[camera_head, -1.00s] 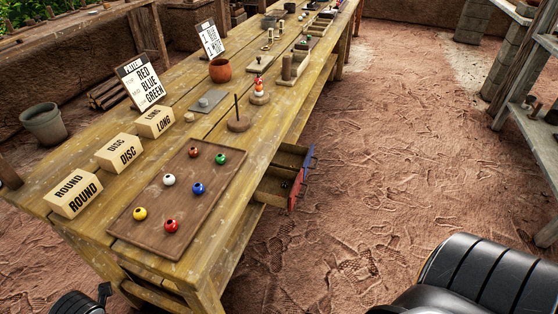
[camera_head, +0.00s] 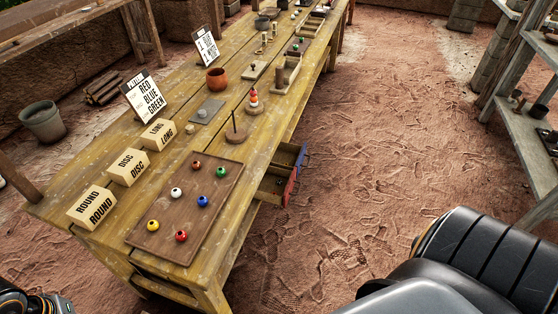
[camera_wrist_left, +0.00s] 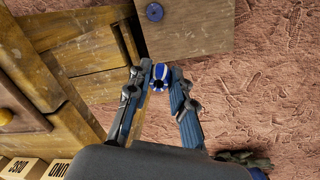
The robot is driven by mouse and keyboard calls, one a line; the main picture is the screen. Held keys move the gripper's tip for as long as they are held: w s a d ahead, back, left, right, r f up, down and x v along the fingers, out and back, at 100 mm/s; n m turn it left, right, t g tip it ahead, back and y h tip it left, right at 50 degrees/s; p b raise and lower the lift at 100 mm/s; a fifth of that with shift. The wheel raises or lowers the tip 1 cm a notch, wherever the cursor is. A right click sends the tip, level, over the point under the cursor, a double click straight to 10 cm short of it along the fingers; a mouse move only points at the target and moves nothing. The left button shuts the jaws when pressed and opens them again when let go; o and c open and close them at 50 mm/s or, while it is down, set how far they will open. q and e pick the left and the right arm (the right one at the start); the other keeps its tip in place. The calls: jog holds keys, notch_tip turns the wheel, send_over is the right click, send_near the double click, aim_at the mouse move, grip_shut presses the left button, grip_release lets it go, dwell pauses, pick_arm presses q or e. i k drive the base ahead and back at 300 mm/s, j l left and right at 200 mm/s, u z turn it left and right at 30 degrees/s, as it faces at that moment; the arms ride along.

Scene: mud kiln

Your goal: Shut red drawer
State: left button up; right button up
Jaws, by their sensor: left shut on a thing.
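The red drawer (camera_head: 291,188) is pulled out from the right side of the long wooden table, showing its open inside in the head view. A blue-fronted drawer (camera_head: 302,156) beside it also stands open. My left gripper (camera_wrist_left: 157,78) shows only in the left wrist view. It is shut on a blue-and-white striped bead (camera_wrist_left: 158,72) between its fingertips. Just beyond the bead is a wooden panel (camera_wrist_left: 195,28) with a dark blue knob (camera_wrist_left: 154,12). I cannot tell whether this panel belongs to either drawer. My right gripper is out of view.
The table carries a brown board (camera_head: 150,236) with several coloured beads, ROUND (camera_head: 92,207), DISC (camera_head: 128,167) and LONG (camera_head: 158,134) blocks, and a clay pot (camera_head: 217,79). Open ground (camera_head: 370,150) lies right of the table. Grey shelves (camera_head: 530,120) stand far right.

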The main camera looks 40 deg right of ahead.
aim_at(267, 185)
jog(key=k+z, duration=0.3)
jog(key=k+l+z, duration=0.25)
jog(key=i+l+z, duration=0.1)
jog(key=z, duration=1.95)
jog(key=i+j, duration=0.15)
jog(key=i, duration=0.35)
jog(key=i+j, duration=0.15)
jog(key=i, duration=0.3)
jog(key=i+j, duration=0.2)
jog(key=i, duration=0.3)
jog(key=i+j+z, duration=0.1)
jog(key=i, duration=0.4)
jog(key=i+u, duration=0.1)
jog(key=u, duration=0.35)
jog(key=i+u, duration=0.15)
jog(key=u, duration=0.3)
jog(key=i+l+u, duration=0.1)
jog(key=u, duration=0.3)
jog(key=l+u, duration=0.1)
jog(key=u, duration=0.35)
jog(key=i+l, duration=0.05)
